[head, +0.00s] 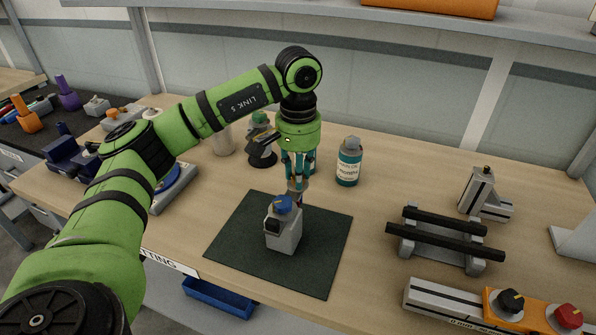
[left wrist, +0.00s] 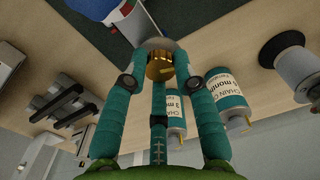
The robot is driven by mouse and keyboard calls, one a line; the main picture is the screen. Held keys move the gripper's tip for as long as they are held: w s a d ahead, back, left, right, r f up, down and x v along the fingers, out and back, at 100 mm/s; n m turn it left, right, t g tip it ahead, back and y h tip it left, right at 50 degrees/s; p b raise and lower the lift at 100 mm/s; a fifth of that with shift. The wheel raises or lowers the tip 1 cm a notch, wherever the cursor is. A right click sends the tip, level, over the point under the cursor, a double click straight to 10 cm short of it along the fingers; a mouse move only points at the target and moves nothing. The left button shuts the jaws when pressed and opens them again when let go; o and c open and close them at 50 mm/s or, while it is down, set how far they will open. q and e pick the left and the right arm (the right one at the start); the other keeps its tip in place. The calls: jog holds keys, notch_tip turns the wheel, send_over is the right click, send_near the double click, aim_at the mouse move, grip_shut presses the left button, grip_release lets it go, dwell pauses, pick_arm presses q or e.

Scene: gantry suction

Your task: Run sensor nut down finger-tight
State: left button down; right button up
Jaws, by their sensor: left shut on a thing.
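My left gripper (head: 298,182) points down over the dark green mat (head: 235,235), just behind a grey block-shaped unit (head: 284,236) with a blue cap (head: 283,204). In the left wrist view its teal fingers (left wrist: 160,78) are shut around a brass-coloured piece (left wrist: 160,67), which looks like the sensor nut. A grey rounded part (left wrist: 158,45) shows just past the brass piece; I cannot tell whether the two are threaded together. The blue cap (left wrist: 98,8) shows at that view's top edge. In the head view the fingers hide the nut. My right gripper is out of view.
A labelled bottle (head: 348,165) stands behind the mat, with another partly hidden by my gripper. A black-railed stand (head: 440,240) and a grey bracket (head: 484,196) are to the right. A box with knobs (head: 530,308) lies at front right.

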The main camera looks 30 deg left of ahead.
pick_arm(q)
jog(key=c, duration=1)
grip_release()
jog(key=shift+r, duration=0.1)
notch_tip(320, 180, up, 12)
jog(key=shift+f, duration=0.1)
